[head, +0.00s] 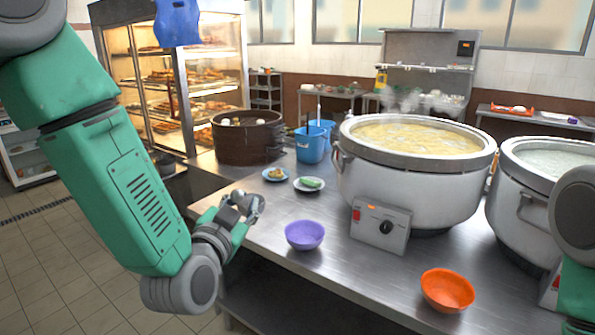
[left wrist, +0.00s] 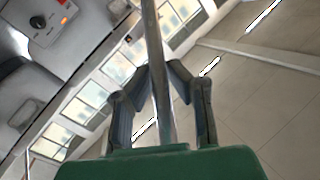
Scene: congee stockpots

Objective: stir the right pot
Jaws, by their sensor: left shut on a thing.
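The right pot (head: 515,205) is a large grey pot of pale, whitish liquid at the right edge of the head view, partly hidden by my right arm. The left pot (head: 400,190) holds yellowish congee and steams. My left gripper (head: 250,204) is at the counter's left edge, left of both pots and near the purple bowl. In the left wrist view my left gripper (left wrist: 160,78) is shut on a thin metal rod (left wrist: 153,30). The rod's ends are out of that view, and I cannot tell what tool it is. My right gripper is not in view.
On the steel counter (head: 350,275) stand a purple bowl (head: 304,235), an orange bowl (head: 447,290), two small plates (head: 308,184), a blue bucket (head: 309,146) and a dark steamer (head: 247,140). A control box (head: 380,227) sticks out before the left pot.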

